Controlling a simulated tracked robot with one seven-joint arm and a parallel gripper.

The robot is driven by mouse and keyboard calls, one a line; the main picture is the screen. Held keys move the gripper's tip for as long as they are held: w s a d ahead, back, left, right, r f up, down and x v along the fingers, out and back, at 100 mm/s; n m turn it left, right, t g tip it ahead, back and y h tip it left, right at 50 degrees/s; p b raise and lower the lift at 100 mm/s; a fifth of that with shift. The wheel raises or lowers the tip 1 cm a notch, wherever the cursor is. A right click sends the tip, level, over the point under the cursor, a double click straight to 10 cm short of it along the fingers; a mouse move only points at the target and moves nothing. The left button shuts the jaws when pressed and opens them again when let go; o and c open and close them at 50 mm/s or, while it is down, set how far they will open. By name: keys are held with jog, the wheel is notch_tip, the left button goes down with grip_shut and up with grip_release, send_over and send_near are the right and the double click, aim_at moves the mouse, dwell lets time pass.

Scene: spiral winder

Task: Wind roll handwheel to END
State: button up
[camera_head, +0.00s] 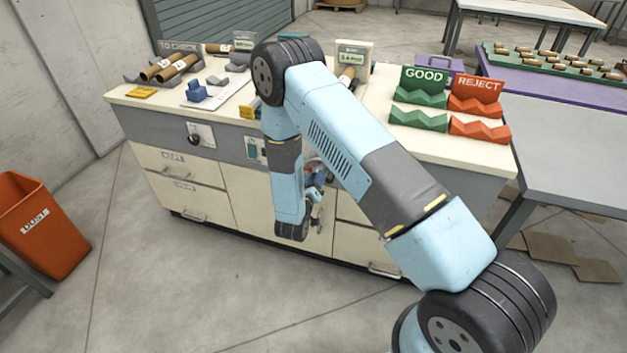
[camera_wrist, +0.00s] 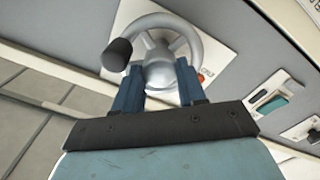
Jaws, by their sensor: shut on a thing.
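The roll handwheel, a grey ring with spokes, a round hub and a dark crank knob, shows in the wrist view (camera_wrist: 160,55) on a pale plate on the grey panel. The knob (camera_wrist: 118,54) is at the wheel's left. My gripper (camera_wrist: 159,78) is shut on the handwheel, its two blue fingers on either side of the hub. The fingertips' exact contact is hard to see. In the head view my gripper (camera_head: 315,180) is partly hidden behind my arm at the cabinet front, and the wheel is mostly hidden. I cannot read an END mark.
A green switch (camera_wrist: 268,106) and another plate sit beside the wheel on the panel. The bench top (camera_head: 362,125) holds GOOD (camera_head: 424,80) and REJECT (camera_head: 478,88) racks, rolls and a small display (camera_head: 352,56). An orange bin (camera_head: 40,225) stands left; floor in front is clear.

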jog(key=shift+f, duration=0.15)
jog(key=o, duration=0.8)
jog(key=shift+a, duration=0.1)
jog(key=shift+c, duration=0.2)
jog(key=o, duration=0.3)
jog(key=v, duration=1.3)
jog(key=shift+s, duration=0.35)
